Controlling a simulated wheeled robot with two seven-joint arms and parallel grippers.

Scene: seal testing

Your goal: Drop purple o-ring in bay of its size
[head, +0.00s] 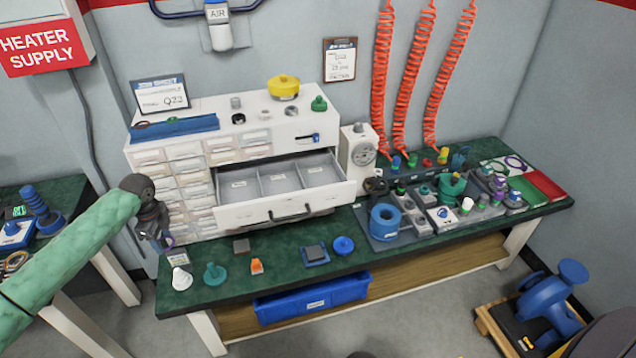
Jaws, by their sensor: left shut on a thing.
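My left gripper (160,238) hangs at the left end of the workbench, in front of the small-drawer cabinet. It is shut on a small purple o-ring (169,242), which shows as a thin loop at the fingertips and is partly hidden. The drawer is right of my gripper. My right gripper is not in view.
A white cone (180,279), a green fitting (214,274) and an orange-topped part (256,266) stand on the green bench top below the drawer. A grey test unit (358,150) stands close to the drawer's right. Another purple ring (515,162) lies at the far right.

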